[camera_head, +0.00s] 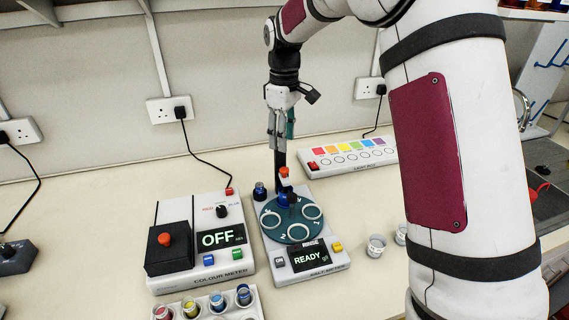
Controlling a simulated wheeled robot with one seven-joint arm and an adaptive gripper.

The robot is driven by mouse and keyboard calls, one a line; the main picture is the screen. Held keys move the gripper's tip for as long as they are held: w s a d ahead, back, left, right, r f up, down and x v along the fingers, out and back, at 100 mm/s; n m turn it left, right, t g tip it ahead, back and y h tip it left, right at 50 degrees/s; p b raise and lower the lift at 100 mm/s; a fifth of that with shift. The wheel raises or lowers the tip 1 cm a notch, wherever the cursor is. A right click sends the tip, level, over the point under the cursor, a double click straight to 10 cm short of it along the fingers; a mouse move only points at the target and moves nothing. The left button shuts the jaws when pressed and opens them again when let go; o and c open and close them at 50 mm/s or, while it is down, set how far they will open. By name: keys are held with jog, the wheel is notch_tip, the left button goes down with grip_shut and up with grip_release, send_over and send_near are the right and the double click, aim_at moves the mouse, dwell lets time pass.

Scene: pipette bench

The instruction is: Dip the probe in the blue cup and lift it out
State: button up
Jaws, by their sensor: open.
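My gripper (281,134) points down above the back of the salt meter (322,262). It is seen small and from afar, open, with its fingertips just above or beside a dark upright post (279,164). A small red-orange knob (284,172) shows below the fingers; I cannot tell if it is the probe's top. A blue cup-like piece (283,200) sits at the back of the round teal plate (270,222), partly hidden by dark parts. The plate also bears several pale rings. Another cup with blue contents (217,301) stands in the white rack (256,305) in front.
The colour meter (205,270), reading OFF, stands to the left. A strip with coloured squares (348,155) lies behind right. Small cups (376,246) stand right.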

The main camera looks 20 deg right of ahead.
aim_at(284, 169)
notch_tip(284, 169, down, 9)
jog(key=shift+f+p, duration=0.1)
jog(key=shift+p, duration=0.65)
